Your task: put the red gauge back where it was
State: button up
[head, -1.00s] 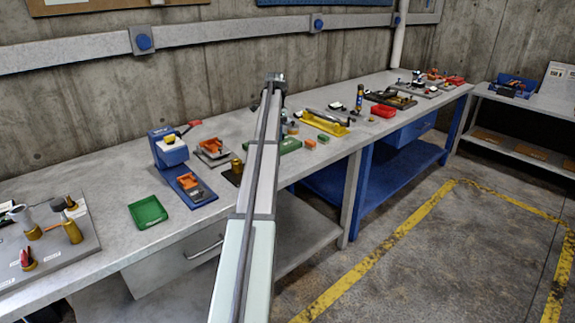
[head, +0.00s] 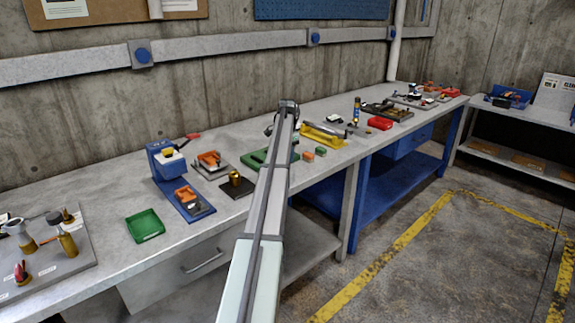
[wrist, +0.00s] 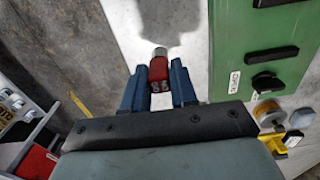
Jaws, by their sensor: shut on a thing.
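The red gauge (wrist: 158,69) is a small red block with a silver round end, seen in the wrist view. My gripper (wrist: 157,74) is shut on it, with one blue finger on each side. The gauge is over the grey bench top (wrist: 182,50), near its edge; its height above it is hard to tell. A green board (wrist: 290,40) with black handles and a small label lies to the right in the wrist view. In the head view the same green board (head: 255,159) is partly behind my arm, and the gauge is hidden.
A brass piece on a dark plate (head: 237,184), a blue press (head: 163,160) and an empty green tray (head: 145,225) stand left of my arm. A yellow holder (head: 323,137) and a red tray (head: 379,123) stand to the right.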

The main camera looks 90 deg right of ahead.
jog(key=shift+f, duration=1.95)
jog(key=shift+f, duration=0.1)
jog(key=o, duration=0.9)
jog(key=shift+o, duration=0.2)
notch_tip(320, 180, up, 12)
jog(key=shift+r, duration=0.1)
